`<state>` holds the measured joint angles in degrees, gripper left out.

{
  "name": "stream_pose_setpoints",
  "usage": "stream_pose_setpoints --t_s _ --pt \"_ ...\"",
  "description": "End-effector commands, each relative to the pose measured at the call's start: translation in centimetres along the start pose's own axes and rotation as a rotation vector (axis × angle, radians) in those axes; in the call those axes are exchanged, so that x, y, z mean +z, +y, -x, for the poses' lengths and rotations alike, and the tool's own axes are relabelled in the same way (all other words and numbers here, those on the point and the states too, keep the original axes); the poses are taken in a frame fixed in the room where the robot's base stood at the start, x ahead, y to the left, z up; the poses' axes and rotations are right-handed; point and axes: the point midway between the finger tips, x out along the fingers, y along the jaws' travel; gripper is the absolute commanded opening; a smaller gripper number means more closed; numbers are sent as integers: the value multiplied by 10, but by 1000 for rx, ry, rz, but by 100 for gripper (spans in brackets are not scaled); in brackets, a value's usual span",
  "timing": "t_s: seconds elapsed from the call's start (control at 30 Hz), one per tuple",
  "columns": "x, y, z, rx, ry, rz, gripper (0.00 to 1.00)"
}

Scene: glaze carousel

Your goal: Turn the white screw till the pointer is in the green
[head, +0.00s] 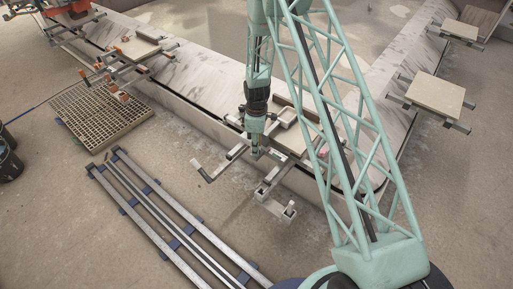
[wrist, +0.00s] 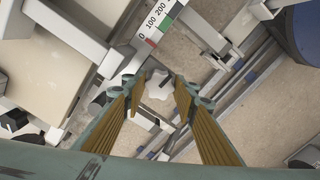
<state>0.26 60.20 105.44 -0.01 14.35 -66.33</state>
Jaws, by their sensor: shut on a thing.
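The white screw (wrist: 158,86) has a lobed, star-shaped head and sits between the fingertips of my gripper (wrist: 160,90) in the wrist view. The yellow-lined fingers are shut on it from both sides. Just above it in that view is a white scale (wrist: 155,25) marked 0, 100 and 200, with a small red patch and a green patch near its lower end. I cannot make out the pointer clearly. In the head view my gripper (head: 256,150) points down at the metal frame by the carousel edge, and the screw is hidden there.
Metal brackets (head: 277,207) stick out beside my gripper. Pale boards rest on arms at the right (head: 436,94) and upper left (head: 137,50). Rails (head: 168,215) lie on the floor, with a grating (head: 100,113) behind them.

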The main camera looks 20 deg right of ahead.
Motion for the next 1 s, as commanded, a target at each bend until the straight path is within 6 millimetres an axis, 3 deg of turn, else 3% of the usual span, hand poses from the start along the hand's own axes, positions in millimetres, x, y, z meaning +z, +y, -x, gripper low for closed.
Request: stream_pose_setpoints --t_s 1.0 --pt "0 -2 0 -1 0 -727 16"
